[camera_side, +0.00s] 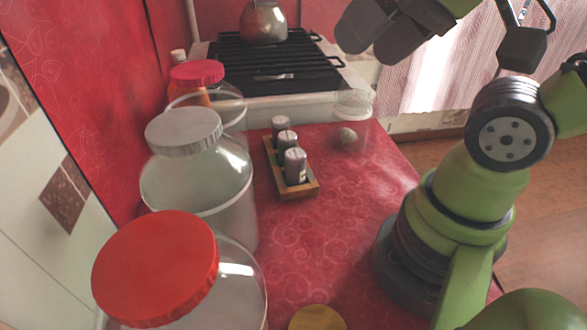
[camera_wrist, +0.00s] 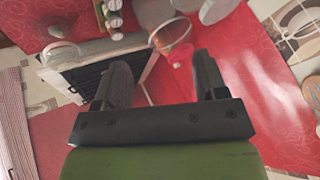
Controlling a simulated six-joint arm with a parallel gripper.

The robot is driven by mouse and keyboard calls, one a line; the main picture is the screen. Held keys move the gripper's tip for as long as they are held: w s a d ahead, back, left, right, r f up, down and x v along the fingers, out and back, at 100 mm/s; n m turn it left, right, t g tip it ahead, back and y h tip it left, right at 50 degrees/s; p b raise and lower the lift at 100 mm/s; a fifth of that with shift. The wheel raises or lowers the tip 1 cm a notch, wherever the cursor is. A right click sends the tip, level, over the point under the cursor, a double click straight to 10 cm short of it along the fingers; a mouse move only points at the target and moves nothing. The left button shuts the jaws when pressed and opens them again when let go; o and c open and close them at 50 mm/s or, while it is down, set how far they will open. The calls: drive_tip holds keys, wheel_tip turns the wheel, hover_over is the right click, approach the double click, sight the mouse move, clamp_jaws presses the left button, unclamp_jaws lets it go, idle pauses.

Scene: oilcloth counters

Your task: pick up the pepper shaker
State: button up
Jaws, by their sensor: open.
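Three small shakers with grey tops stand in a row in a narrow wooden tray (camera_side: 307,193) on the red counter: a near shaker (camera_side: 295,167), a middle shaker (camera_side: 286,141) and a far shaker (camera_side: 280,125). I cannot tell which one holds pepper. They also show at the top of the wrist view, as a column of small round tops (camera_wrist: 115,20). My gripper (camera_side: 375,38) is high at the top of the side view, above and to the right of the shakers. Its two dark fingers (camera_wrist: 163,82) are apart in the wrist view, with nothing between them.
Large lidded jars, with red (camera_side: 155,265), grey (camera_side: 184,130) and pinkish-red lids (camera_side: 197,73), line the left side. A black-grated stove (camera_side: 270,65) with a kettle (camera_side: 263,24) stands behind. A clear glass container (camera_side: 353,104) stands right of the tray. The counter's middle is clear.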

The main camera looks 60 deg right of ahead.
drive_tip(key=shift+c, duration=1)
